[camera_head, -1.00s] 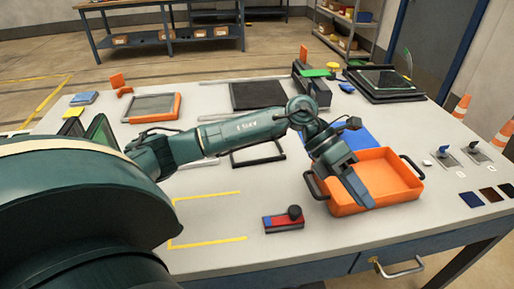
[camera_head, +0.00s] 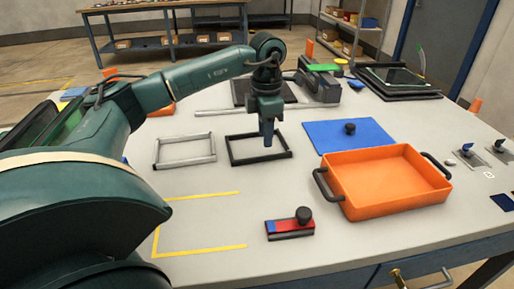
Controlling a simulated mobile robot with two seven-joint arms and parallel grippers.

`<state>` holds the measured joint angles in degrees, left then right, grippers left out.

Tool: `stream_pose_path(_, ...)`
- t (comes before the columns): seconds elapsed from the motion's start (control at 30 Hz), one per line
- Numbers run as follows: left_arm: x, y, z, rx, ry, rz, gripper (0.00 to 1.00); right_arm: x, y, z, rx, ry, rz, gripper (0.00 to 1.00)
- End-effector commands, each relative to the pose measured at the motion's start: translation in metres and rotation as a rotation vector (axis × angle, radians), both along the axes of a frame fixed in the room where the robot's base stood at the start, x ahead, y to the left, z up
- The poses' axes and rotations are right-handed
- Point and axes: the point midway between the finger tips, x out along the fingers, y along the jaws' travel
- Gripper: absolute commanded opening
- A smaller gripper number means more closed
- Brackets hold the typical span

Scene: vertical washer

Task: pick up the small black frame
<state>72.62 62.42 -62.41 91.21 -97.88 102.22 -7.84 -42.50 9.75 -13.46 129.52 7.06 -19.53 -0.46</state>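The small black frame (camera_head: 243,160) is a thin open rectangle lying flat on the light table, left of the orange tray. My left gripper (camera_head: 268,138) points straight down over the right part of this frame and hides some of its back edge. I cannot tell if the fingers touch the frame. The fingers show as one narrow blue-grey shape, so I cannot tell if they are open or shut. My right gripper is not in view.
A grey frame (camera_head: 184,164) lies just left of the black one. The orange tray (camera_head: 385,195) with dark handles stands to the right, before a blue mat (camera_head: 375,134) with a black knob. A red and blue block (camera_head: 289,228) with a black knob lies in front.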

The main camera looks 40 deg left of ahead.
Motion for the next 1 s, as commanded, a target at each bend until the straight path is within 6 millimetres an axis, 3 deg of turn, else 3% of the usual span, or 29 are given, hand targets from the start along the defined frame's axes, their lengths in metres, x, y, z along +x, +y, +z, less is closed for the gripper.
stream_pose_path(0.17, -0.001, 0.0, -0.012, 0.0, 0.0, 0.0, 0.33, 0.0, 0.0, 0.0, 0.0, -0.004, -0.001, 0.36)
stream_pose_path(0.5, -0.003, 0.0, -0.057, -0.001, 0.001, 0.0, 0.33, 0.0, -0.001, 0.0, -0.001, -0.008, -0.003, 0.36)
stream_pose_path(0.8, -0.003, 0.0, -0.06, -0.001, -0.001, 0.0, 0.32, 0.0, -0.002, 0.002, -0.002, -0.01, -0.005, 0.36)
stream_pose_path(1.0, -0.003, 0.0, -0.06, -0.001, -0.002, 0.0, 0.16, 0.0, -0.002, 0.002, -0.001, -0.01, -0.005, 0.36)
